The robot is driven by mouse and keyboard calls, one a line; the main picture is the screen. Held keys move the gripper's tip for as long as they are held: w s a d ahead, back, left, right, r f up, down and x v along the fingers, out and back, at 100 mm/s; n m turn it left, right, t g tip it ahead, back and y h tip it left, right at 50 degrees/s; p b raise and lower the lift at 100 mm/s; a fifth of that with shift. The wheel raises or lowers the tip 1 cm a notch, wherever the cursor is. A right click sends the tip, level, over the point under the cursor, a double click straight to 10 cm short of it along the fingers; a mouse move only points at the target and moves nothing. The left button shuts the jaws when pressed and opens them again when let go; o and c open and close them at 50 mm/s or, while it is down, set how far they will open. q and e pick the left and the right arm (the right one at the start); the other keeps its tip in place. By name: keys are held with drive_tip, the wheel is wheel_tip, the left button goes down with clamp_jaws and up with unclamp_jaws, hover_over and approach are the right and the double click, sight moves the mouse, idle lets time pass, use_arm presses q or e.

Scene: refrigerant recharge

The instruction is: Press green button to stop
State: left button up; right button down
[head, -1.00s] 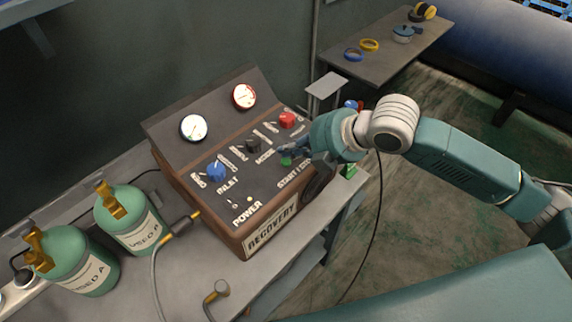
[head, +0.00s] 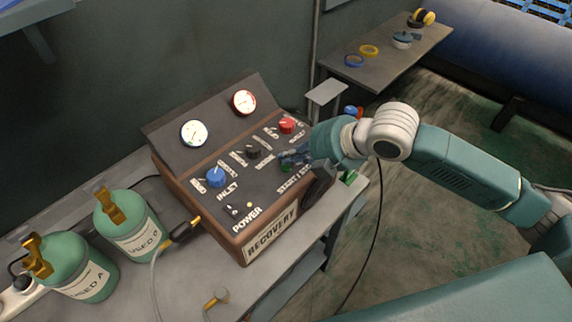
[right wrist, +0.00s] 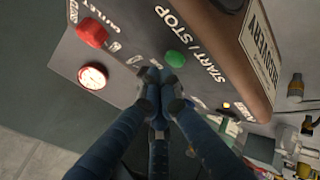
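The recovery machine (head: 255,215) stands on the bench with a sloped control panel. Its green START / STOP button shows clearly in the right wrist view (right wrist: 175,59). In the head view my right gripper mostly hides the button. My right gripper (head: 292,158) reaches over the right part of the panel. In the right wrist view its blue fingers (right wrist: 160,82) are closed together and empty, with the tips close beside the button. I cannot tell whether they touch the panel. My left gripper is not in view.
A red knob (head: 287,125), black knob (head: 252,151) and blue knob (head: 216,177) stand up from the panel near my gripper. Two green tanks (head: 128,232) stand left of the machine. A side table (head: 385,65) holds tape rolls at the back.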

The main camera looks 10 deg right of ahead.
sight(289, 167)
drive_tip(key=shift+f, duration=0.15)
idle(0.3)
drive_tip(key=shift+f, duration=0.4)
idle(0.5)
drive_tip(key=shift+r+p, duration=0.55)
drive_tip(key=shift+p, duration=0.3)
wheel_tip(289, 167, up, 6)
drive_tip(key=p, duration=0.7)
